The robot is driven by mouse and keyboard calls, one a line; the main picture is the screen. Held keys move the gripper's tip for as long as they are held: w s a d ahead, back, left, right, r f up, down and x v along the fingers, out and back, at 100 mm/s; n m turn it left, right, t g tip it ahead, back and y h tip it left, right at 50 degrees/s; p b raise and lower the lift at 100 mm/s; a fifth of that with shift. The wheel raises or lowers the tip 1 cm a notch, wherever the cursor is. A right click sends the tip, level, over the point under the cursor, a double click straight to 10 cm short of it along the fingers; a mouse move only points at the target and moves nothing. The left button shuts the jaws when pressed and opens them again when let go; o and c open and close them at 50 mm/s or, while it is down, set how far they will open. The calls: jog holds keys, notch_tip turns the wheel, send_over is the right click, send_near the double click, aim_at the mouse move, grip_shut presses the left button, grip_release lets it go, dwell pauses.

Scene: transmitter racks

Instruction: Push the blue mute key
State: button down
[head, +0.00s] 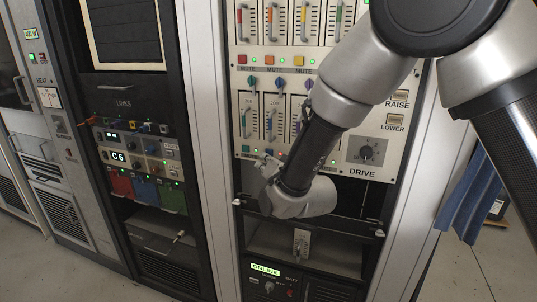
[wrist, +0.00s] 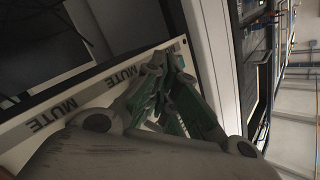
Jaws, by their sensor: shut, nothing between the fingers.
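The fader panel (head: 338,158) fills the middle of the head view. A small bluish key (head: 268,152) shows at its bottom edge, under the blue knob (head: 281,84); it is too small to be sure of its colour. My gripper (head: 262,161) is just below and beside it, fingers close to the panel's lower edge. In the wrist view my gripper (wrist: 168,62) is shut and empty, its fingertips over the far end of the MUTE label strip (wrist: 85,92). No blue key shows there; the fingers cover that spot. I cannot tell whether they touch the panel.
Red (head: 242,59), orange (head: 270,60) and yellow (head: 298,60) keys sit in the row above. A dark bay (head: 290,240) opens below the panel. Another rack with patch leads (head: 140,127) stands left.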

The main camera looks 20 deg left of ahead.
jog(key=shift+w, duration=0.1)
jog(key=shift+w, duration=0.35)
dwell(0.4)
jog(key=shift+s, duration=0.5)
jog(key=s, duration=0.6)
jog(key=shift+a, duration=0.2)
